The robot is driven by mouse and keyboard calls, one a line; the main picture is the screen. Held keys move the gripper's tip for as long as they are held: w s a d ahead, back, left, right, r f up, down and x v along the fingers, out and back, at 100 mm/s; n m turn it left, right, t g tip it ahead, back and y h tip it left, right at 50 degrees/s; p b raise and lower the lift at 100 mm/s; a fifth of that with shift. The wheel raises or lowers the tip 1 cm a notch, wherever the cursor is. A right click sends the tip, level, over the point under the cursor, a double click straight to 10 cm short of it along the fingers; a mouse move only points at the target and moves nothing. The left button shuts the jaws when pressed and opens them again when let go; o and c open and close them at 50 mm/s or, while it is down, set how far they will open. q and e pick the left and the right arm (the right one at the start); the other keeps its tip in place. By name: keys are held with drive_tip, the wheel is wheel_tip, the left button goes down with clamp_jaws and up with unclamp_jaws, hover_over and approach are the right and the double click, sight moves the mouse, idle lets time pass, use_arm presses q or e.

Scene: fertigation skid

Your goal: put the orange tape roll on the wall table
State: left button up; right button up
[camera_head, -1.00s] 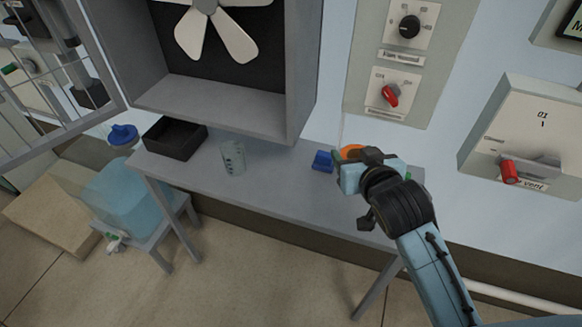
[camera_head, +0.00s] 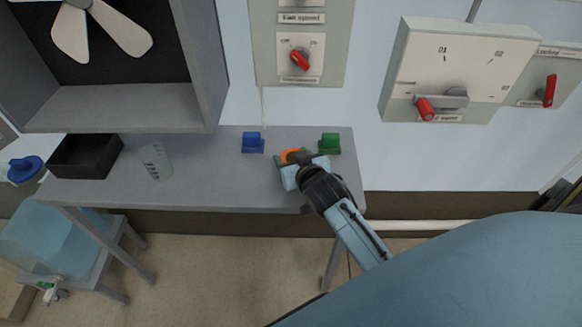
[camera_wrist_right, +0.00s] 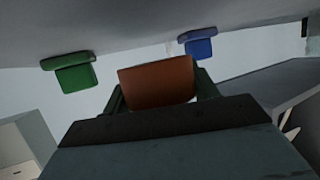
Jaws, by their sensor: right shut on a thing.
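The orange tape roll (camera_head: 290,153) is in the jaws of my right gripper (camera_head: 293,160), over the right half of the grey wall table (camera_head: 215,180). In the right wrist view the roll (camera_wrist_right: 158,82) sits between the two dark fingers of the gripper (camera_wrist_right: 157,92), which are shut on it. I cannot tell whether the roll touches the table top. The gripper hides part of the roll in the head view. My left gripper is not in view.
A blue block (camera_head: 253,143) and a green block (camera_head: 330,143) stand at the table's back edge, left and right of the roll. A clear cup (camera_head: 155,161) and a black tray (camera_head: 86,156) are farther left. A grey fan cabinet (camera_head: 125,108) overhangs the left part.

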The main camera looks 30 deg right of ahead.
wheel_tip(320, 180, down, 3)
drive_tip(key=shift+f+b, duration=0.2)
drive_tip(key=shift+b, duration=0.3)
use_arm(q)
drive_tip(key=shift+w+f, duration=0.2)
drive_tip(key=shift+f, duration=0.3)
use_arm(e)
drive_tip(key=shift+f, duration=0.1)
drive_tip(key=o, duration=0.7)
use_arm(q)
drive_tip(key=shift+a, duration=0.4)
use_arm(e)
drive_tip(key=shift+o, duration=1.4)
